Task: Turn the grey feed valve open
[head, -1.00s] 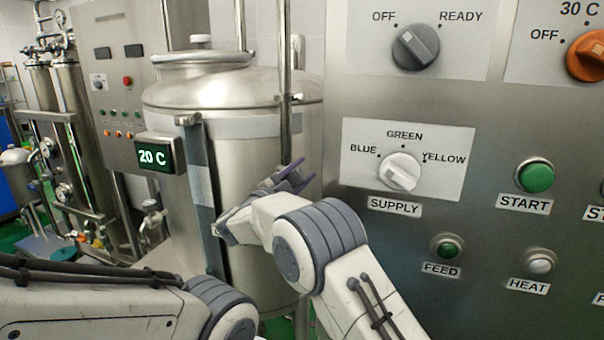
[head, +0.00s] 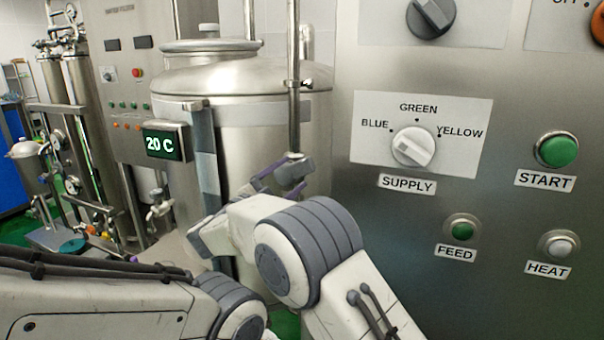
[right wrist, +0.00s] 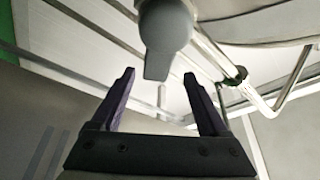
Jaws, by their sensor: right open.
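The grey feed valve (head: 297,168) sits at the lower end of a vertical steel pipe, in front of the steel tank. In the right wrist view it is a rounded grey body with a flat handle (right wrist: 158,65) pointing down. My right gripper (head: 277,181) is at the valve, with its purple fingers partly hidden by my own wrist in the head view. In the right wrist view the gripper (right wrist: 160,76) is open, and the handle's end shows between the fingertips. I cannot tell whether they touch. My left gripper is out of view.
The steel control panel (head: 400,260) stands close on the right, with a supply knob (head: 414,147) and a green feed light (head: 462,230). The tank (head: 240,130) is behind the valve. A 20 C display (head: 165,143) is to the left. My left arm crosses the lower left.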

